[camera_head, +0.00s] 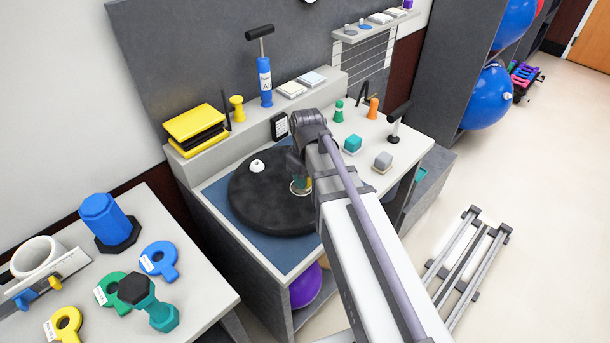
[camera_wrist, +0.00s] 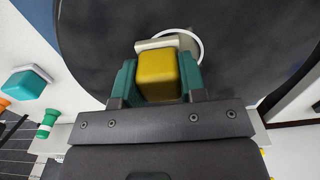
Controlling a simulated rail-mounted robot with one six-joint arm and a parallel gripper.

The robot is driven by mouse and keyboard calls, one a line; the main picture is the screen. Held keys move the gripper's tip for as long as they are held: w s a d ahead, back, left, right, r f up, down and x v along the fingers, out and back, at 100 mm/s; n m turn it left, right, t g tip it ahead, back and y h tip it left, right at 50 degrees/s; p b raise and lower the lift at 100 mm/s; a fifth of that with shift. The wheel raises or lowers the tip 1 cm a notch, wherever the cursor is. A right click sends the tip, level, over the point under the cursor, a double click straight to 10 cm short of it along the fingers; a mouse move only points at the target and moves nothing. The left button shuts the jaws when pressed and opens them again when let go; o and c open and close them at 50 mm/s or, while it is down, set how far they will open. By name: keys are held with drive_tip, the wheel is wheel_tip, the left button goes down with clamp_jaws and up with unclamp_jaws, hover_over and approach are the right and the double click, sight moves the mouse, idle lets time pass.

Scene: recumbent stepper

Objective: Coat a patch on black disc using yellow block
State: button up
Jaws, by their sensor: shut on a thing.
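The black disc (camera_head: 258,210) lies flat on a blue mat on the workbench, with a white knob on it toward its far left. It fills most of the wrist view (camera_wrist: 245,60). My gripper (camera_wrist: 158,78), with teal fingers, is shut on the yellow block (camera_wrist: 160,75) and holds it over the disc. A white ring outline (camera_wrist: 193,36) shows on the disc just beyond the block. In the head view my arm hides most of my gripper and the block, near the disc's right side. I cannot tell whether the block touches the disc.
A teal block (camera_head: 352,145) and a grey block (camera_head: 383,161) sit on the bench right of my arm. Green and orange pegs stand behind them. A raised ledge (camera_head: 245,128) with a blue pump and yellow box runs behind the disc. A side table (camera_head: 200,262) stands at left.

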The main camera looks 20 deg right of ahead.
drive_tip(key=shift+s+d+r, duration=0.1)
drive_tip(key=shift+s+d, duration=0.45)
drive_tip(key=shift+s, duration=0.05)
drive_tip(key=shift+w+a, duration=0.1)
drive_tip(key=shift+w, duration=0.05)
drive_tip(key=shift+w+a, duration=0.9)
drive_tip(key=shift+w, duration=0.15)
drive_tip(key=shift+w+a, duration=0.55)
drive_tip(key=shift+w, duration=0.15)
